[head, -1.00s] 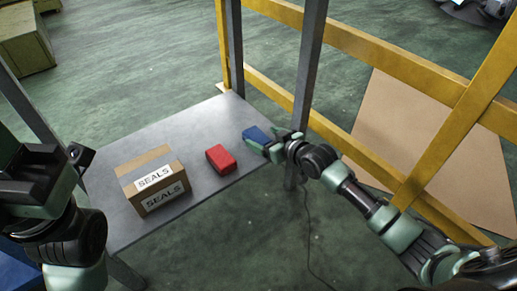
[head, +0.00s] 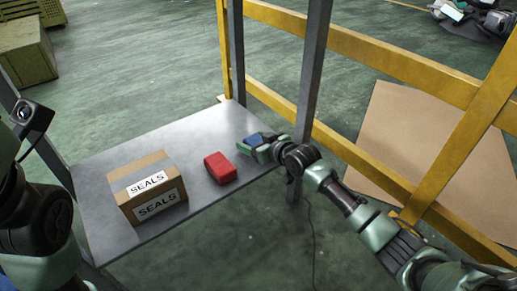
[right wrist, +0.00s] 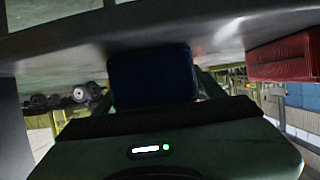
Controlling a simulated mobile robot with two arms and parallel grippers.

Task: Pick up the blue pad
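The blue pad (head: 254,140) lies at the right end of the grey shelf (head: 205,210). My right gripper (head: 262,148) reaches it from the right, with its fingers around the pad. In the right wrist view the dark blue pad (right wrist: 152,75) fills the space between the fingers, whose tips are largely hidden. I cannot tell whether they press on it. The pad appears to be at the shelf surface; no gap shows. Part of my left arm is at the left edge of the head view, its fingers out of sight.
A red pad (head: 220,168) lies left of the blue one, and shows at right in the right wrist view (right wrist: 283,57). A cardboard box marked SEALS (head: 148,188) stands farther left. A grey post (head: 310,80) and yellow rails (head: 370,55) rise close behind my right gripper.

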